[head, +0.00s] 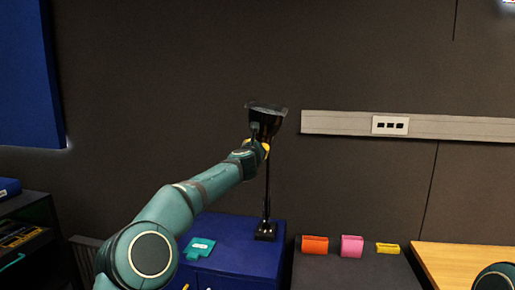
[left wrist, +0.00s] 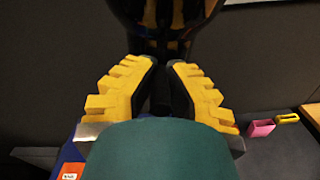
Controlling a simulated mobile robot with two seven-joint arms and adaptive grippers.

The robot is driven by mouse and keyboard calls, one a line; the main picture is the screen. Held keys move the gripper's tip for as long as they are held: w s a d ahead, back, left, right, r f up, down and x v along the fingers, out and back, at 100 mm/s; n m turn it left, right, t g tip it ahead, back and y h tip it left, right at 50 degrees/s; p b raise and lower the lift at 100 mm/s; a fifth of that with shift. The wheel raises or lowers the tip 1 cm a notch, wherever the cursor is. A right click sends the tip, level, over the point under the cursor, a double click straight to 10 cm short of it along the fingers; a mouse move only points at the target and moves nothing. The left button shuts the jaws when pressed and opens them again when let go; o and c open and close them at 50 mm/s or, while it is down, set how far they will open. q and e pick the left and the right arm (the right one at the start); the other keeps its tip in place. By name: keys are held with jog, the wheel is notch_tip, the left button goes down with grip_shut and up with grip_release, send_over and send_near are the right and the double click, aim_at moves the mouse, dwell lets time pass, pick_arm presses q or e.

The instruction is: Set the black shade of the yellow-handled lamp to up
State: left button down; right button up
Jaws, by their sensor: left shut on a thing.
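The lamp's black shade (head: 268,122) has its wide rim at the top and narrows downward, so it faces up in the head view. A thin black pole (head: 267,190) runs down to a black base (head: 265,232) on a blue cabinet (head: 245,258). My left gripper (head: 262,146) is at the lower part of the shade. In the left wrist view its yellow-padded fingers (left wrist: 160,66) are shut on the lamp below the dark shade (left wrist: 165,18). A yellow handle cannot be told apart from the yellow pads. My right gripper is out of view.
A teal item (head: 199,247) lies on the cabinet. Orange (head: 314,244), pink (head: 351,245) and yellow (head: 387,248) bins stand to the right, beside a wooden table (head: 460,256). A wall rail (head: 345,123) with a socket panel is behind. Dark shelving (head: 28,225) is at left.

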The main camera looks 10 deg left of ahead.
pick_arm(q)
jog(key=shift+f, duration=0.1)
dwell(0.7)
jog(key=c, duration=1)
grip_release()
jog(key=shift+o, duration=0.2)
jog(key=shift+s, duration=0.15)
jog(key=s, duration=1.1)
jog(key=shift+s+a, duration=0.2)
jog(key=shift+s, duration=0.15)
